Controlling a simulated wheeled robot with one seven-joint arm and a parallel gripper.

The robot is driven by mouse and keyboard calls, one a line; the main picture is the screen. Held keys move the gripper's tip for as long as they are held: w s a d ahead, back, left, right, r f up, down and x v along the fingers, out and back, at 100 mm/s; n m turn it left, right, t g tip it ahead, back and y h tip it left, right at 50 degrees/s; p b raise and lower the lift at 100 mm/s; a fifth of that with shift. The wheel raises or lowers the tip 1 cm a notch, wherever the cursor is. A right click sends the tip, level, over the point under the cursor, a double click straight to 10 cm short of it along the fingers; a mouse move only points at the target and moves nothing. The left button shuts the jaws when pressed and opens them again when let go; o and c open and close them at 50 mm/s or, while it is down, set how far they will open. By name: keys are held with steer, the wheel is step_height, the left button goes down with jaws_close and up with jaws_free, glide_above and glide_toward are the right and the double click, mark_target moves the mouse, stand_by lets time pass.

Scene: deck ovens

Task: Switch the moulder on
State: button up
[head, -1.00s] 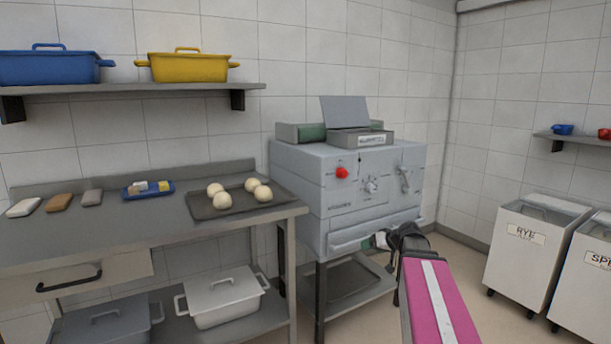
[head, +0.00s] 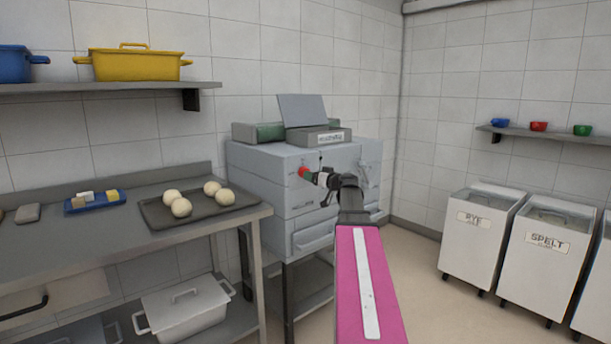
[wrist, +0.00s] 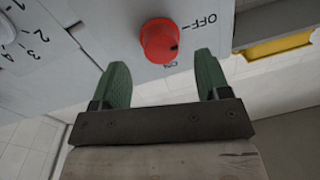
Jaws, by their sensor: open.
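The moulder (head: 275,185) is a grey box-shaped machine on a stand, in the middle of the head view. A dark mark shows on the knob, close to the OFF tick. The knob also shows in the head view (head: 304,172). My gripper (wrist: 160,64) has its two green fingers apart and empty. The knob lies just ahead, roughly in line with the gap between them; I cannot tell whether they touch it.
A numbered dial (wrist: 12,50) sits beside the knob on the panel. A steel table (head: 100,250) with a tray (head: 225,212) of several dough balls stands left. Wheeled bins (head: 480,240) stand right, below a shelf of small bowls. Floor is open between bins and moulder.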

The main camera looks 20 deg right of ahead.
steer(key=shift+x, duration=2.35)
steer(key=c, duration=0.8)
